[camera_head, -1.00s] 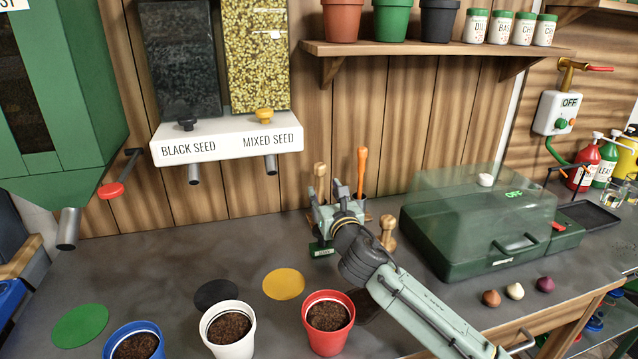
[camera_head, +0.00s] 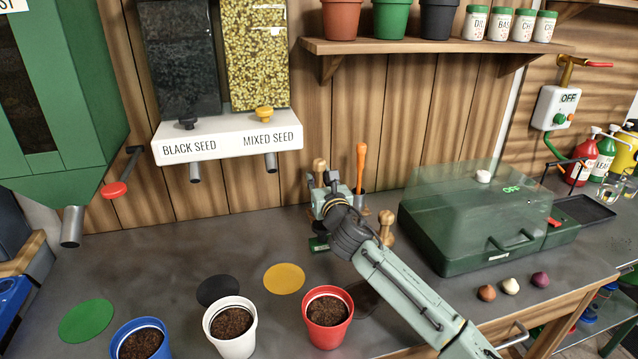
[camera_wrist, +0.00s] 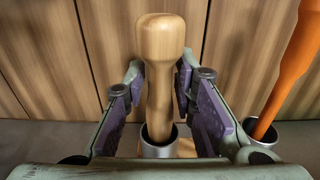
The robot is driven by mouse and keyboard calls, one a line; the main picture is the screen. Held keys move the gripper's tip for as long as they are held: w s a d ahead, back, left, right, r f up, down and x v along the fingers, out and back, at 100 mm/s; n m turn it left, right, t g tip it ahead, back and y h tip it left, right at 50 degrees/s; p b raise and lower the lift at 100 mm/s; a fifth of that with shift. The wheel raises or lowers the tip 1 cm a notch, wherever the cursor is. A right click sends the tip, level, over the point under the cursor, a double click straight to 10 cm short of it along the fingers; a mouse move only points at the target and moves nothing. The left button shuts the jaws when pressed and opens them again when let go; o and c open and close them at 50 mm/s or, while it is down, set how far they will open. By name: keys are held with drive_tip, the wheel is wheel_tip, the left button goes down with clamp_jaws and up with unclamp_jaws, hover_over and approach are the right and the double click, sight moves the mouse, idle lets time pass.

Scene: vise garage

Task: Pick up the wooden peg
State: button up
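The wooden peg (camera_head: 319,165) stands upright in a holder on the bench by the wall. In the wrist view the peg (camera_wrist: 160,42) has a thick rounded head and a narrower neck, and its lower end sits in a metal cup (camera_wrist: 157,148). My gripper (camera_head: 329,188) is at the holder, and its body hides much of it in the head view. In the wrist view my gripper (camera_wrist: 160,80) is open, with one purple-padded finger on each side of the peg's neck. A small gap seems to show on both sides.
An orange-handled tool (camera_head: 361,165) stands in a cup just right of the peg. A wooden tamper (camera_head: 386,228) is right of my arm. Pots with soil, including the red pot (camera_head: 327,334), stand in front. A green case (camera_head: 450,240) is at right.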

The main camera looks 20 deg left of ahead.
clamp_jaws()
drive_tip(key=shift+r, duration=0.15)
idle(0.4)
